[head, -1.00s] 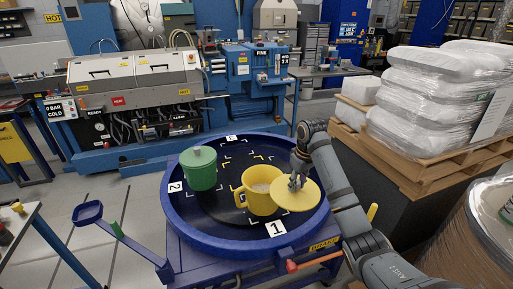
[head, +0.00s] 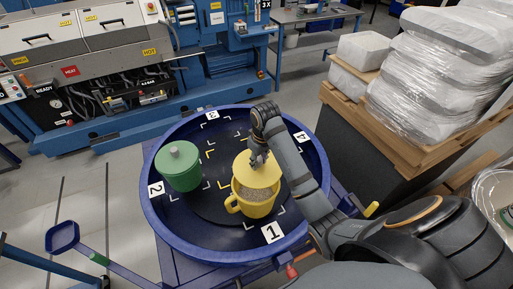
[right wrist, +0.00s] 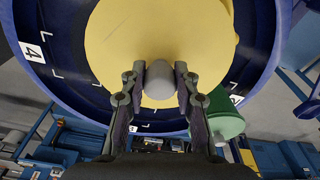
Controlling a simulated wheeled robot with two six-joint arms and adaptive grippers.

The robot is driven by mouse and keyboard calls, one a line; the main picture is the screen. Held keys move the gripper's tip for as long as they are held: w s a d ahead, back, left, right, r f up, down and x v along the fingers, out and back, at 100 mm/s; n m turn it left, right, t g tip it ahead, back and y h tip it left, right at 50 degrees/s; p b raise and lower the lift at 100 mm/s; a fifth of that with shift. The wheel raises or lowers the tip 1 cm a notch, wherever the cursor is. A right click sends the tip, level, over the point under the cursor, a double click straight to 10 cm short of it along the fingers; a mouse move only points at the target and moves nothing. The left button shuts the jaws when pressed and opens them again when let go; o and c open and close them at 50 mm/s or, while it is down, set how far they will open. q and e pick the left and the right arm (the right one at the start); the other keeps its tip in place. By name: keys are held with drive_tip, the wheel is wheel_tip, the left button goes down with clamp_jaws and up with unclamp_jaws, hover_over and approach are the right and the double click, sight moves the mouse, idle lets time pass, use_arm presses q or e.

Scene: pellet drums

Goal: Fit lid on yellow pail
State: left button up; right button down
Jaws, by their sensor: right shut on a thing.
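The yellow pail (head: 256,209) stands upright on the turntable near mark 1, its handle to the left. Pale pellets show inside its near half. The round yellow lid (head: 250,171) is above the pail's far side, offset away from me, and hides the far rim. I cannot tell whether they touch. My right gripper (head: 259,157) is shut on the lid's grey knob. In the right wrist view the knob (right wrist: 159,82) sits between the two fingers, and the lid (right wrist: 160,35) fills the upper middle. My left gripper is not in view.
A green lidded pail (head: 181,170) stands left of the yellow one, near mark 2. The blue turntable rim (head: 160,222) surrounds both. Wrapped sacks on a pallet (head: 400,140) stand to the right. A blue machine (head: 120,110) is behind. The turntable's far part is clear.

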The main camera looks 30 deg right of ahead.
sight(257, 172)
drive_tip(key=shift+s+a+r+p, duration=0.4)
drive_tip(key=shift+s+a+r, duration=0.25)
drive_tip(key=shift+a, duration=0.05)
drive_tip(key=shift+s+a+f, duration=0.1)
drive_tip(key=shift+a+f, duration=0.1)
drive_tip(key=shift+f, duration=2.8)
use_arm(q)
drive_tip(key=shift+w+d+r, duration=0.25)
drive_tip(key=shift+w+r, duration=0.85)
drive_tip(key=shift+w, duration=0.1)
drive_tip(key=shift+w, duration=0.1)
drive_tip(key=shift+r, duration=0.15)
use_arm(e)
drive_tip(key=shift+f, duration=0.1)
